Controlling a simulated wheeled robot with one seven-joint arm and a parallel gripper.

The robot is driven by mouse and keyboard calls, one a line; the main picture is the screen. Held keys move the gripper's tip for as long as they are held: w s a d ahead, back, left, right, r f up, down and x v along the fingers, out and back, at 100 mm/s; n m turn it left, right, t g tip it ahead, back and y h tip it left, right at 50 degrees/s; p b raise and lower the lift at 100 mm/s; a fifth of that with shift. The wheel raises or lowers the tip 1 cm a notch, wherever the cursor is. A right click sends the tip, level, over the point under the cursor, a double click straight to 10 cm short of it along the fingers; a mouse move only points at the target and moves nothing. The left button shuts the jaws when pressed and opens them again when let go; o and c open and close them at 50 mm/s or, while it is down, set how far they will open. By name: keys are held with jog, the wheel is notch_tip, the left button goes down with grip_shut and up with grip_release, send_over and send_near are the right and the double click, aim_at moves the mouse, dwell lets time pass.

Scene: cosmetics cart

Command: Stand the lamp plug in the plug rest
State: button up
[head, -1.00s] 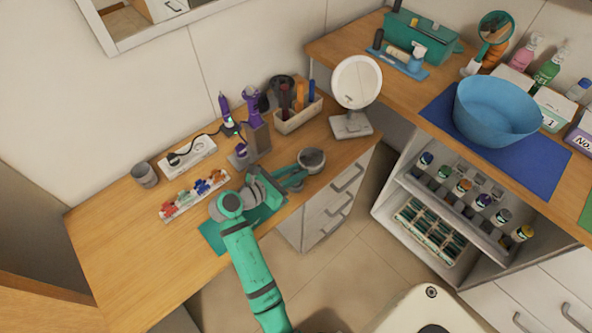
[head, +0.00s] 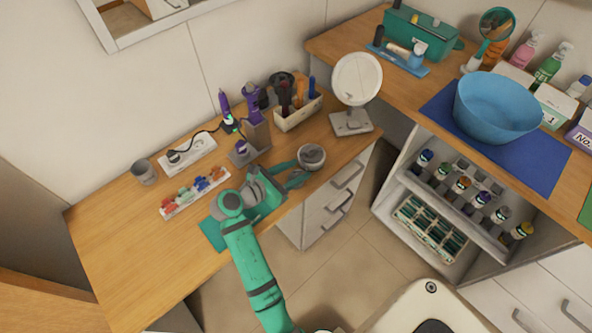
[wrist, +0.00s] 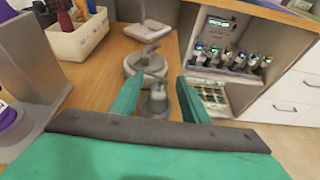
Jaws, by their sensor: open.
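My gripper (head: 303,172) is open at the front edge of the wooden desk, its two green fingers apart beside a round grey cup-like holder (head: 311,155). In the wrist view the fingers (wrist: 160,103) lie either side of a small grey piece with a pale upright stub (wrist: 158,92), possibly the lamp plug; no grip on it shows. Just behind it is the round grey holder (wrist: 133,66) with a dark curled shape at its top. I cannot tell for sure which is the plug rest. The round white lamp (head: 357,82) stands behind on its grey base.
A grey upright stand (head: 257,136) with a purple item is left of my gripper, near in the wrist view (wrist: 35,60). A tool box (head: 297,115), a power strip (head: 190,157) with a black plug and a colourful rack (head: 180,203) are also on the desk.

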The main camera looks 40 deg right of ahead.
jog(key=v, duration=1)
jog(key=shift+a+r, duration=0.15)
jog(key=shift+a, duration=0.15)
dwell(0.5)
